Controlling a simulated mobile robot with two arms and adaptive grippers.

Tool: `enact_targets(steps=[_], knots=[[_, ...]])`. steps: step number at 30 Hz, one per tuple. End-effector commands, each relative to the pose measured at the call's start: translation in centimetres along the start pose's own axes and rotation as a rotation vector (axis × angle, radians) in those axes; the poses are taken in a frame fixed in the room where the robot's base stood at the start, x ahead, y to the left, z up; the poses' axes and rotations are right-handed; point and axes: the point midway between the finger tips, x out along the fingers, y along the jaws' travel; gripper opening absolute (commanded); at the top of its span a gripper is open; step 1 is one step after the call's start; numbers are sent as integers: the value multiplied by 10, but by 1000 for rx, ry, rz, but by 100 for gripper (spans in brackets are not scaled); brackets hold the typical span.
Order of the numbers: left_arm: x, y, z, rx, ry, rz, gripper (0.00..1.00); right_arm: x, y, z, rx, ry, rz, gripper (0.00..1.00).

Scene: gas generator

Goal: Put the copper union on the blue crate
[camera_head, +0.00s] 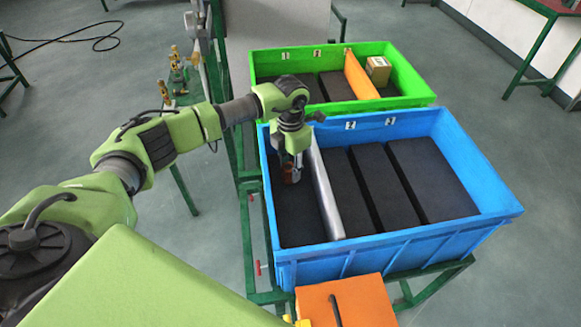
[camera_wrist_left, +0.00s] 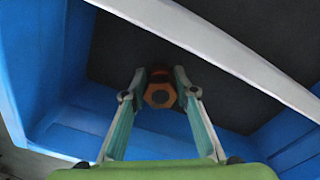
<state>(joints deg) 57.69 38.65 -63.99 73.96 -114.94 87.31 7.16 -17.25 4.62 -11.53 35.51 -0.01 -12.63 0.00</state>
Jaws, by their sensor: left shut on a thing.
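My left gripper (camera_head: 291,173) reaches down into the left compartment of the blue crate (camera_head: 400,243). It is shut on the copper union (camera_head: 291,176), a small orange-brown piece at the fingertips. In the left wrist view the union shows its hexagonal end with a dark centre (camera_wrist_left: 159,95), between the two fingers of the left gripper (camera_wrist_left: 159,88). The dark floor of the compartment lies behind it; I cannot tell whether the union touches it. The blue crate's wall also shows in the left wrist view (camera_wrist_left: 45,60). My right gripper is not in view.
A grey divider (camera_head: 326,195) stands just right of my left gripper; it crosses the left wrist view (camera_wrist_left: 225,50). Dark blocks (camera_head: 430,178) fill the crate's right side. A green crate (camera_head: 265,66) with an orange divider (camera_head: 360,75) and a small box (camera_head: 378,69) stands behind.

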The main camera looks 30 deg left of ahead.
Motion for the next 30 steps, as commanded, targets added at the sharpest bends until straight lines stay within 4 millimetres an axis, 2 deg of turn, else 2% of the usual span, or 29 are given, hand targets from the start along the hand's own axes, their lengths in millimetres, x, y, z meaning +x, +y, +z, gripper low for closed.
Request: enact_targets(steps=[3, 4, 6, 15, 20, 23, 30], knots=[[4, 0, 0, 0, -1, 0, 3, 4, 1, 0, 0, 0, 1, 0], [4, 0, 0, 0, 0, 0, 29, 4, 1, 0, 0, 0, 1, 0], [3, 0, 0, 0, 0, 0, 43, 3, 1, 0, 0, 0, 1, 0], [2, 0, 0, 0, 0, 0, 43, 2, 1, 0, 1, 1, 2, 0], [-6, 0, 1, 0, -3, 0, 43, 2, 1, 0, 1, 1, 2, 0], [-22, 1, 2, -1, -6, 1, 43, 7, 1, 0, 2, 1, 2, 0], [-74, 1, 2, -1, -6, 1, 43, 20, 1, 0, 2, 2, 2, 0]])
